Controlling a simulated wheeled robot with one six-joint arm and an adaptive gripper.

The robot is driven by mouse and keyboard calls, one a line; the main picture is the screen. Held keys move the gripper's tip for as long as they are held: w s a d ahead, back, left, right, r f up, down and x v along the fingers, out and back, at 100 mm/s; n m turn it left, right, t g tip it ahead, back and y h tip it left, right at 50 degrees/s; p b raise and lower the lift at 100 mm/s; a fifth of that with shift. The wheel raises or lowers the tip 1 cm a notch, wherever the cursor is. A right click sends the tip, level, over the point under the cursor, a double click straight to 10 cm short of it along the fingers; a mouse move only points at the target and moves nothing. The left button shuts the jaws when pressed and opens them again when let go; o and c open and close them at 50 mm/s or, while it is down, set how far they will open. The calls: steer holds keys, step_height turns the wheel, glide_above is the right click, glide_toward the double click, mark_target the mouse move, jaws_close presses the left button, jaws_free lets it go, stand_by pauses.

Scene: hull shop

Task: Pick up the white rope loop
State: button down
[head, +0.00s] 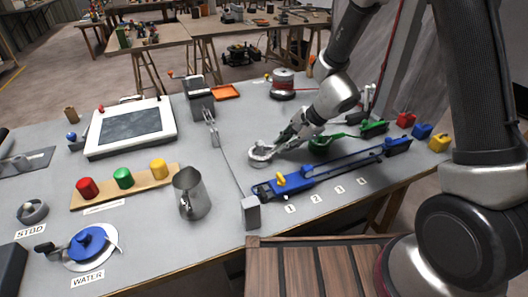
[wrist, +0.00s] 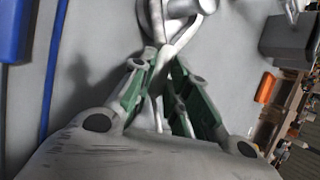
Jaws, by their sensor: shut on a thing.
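The white rope loop (head: 261,154) is a pale coil in the middle of the grey bench. In the wrist view the rope (wrist: 183,32) crosses itself just beyond my fingertips, and a strand runs down between the green finger pads. My gripper (head: 279,144) is shut on the rope, low over the bench, reaching in from the right. In the wrist view my gripper (wrist: 160,75) has its fingertips close together around the strand. I cannot tell whether the loop still touches the bench.
A blue slotted rail (head: 330,170) lies just in front of my gripper. A thin line with a chain (head: 211,127) runs to a grey post (head: 251,212) at the left. A metal pitcher (head: 191,194) and a red-topped spool (head: 283,83) stand nearby.

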step_height(320, 180, up, 10)
stand_by(0.6)
steer(key=shift+d, duration=0.1)
